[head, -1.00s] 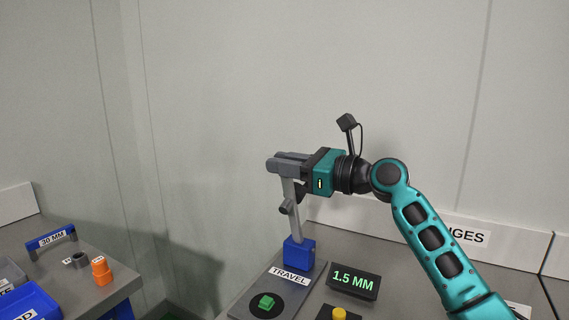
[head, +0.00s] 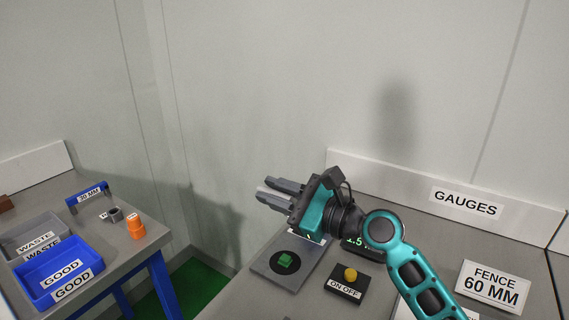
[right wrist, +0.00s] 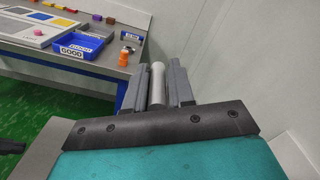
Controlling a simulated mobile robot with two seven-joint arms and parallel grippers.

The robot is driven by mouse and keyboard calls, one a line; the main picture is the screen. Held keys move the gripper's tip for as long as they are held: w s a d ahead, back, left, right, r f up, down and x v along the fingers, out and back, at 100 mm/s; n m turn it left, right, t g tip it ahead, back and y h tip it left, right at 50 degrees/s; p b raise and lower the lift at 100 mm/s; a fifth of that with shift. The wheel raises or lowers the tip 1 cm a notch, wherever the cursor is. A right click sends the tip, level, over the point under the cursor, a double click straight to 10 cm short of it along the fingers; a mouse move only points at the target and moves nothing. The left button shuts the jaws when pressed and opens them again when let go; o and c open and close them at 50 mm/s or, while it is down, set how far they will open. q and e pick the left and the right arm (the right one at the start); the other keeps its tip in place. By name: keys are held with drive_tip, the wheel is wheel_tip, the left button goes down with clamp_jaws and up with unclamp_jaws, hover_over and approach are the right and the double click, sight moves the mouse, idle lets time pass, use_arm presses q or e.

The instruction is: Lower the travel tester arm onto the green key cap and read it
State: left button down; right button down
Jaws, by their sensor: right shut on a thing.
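My right gripper (head: 266,188) is above the travel tester plate (head: 264,268), its fingers pointing left and tilted. In the right wrist view it is shut on the tester arm, a light grey round bar (right wrist: 157,86) between the two fingers. In the head view my gripper hides most of the tester arm and the blue base. The green key cap (head: 285,261) sits on a black disc on the plate, below the gripper and apart from it. The readout (head: 354,241) is partly covered by my wrist; only "1.5" shows. My left gripper is not in view.
An ON OFF box (head: 347,284) with a yellow knob stands right of the plate. Another table at left holds the blue GOOD bin (head: 104,268), WASTE bin (head: 17,237) and an orange piece (head: 136,229).

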drive_tip(key=shift+s+a+f, duration=0.3)
drive_tip(key=shift+s+f, duration=0.2)
drive_tip(key=shift+f, duration=0.35)
drive_tip(key=c, duration=1.1)
unclamp_jaws()
drive_tip(key=shift+w, duration=0.1)
drive_tip(key=shift+r, duration=0.1)
wheel_tip(320, 180, up, 20)
drive_tip(key=shift+f+p, duration=0.1)
drive_tip(key=shift+p, duration=0.25)
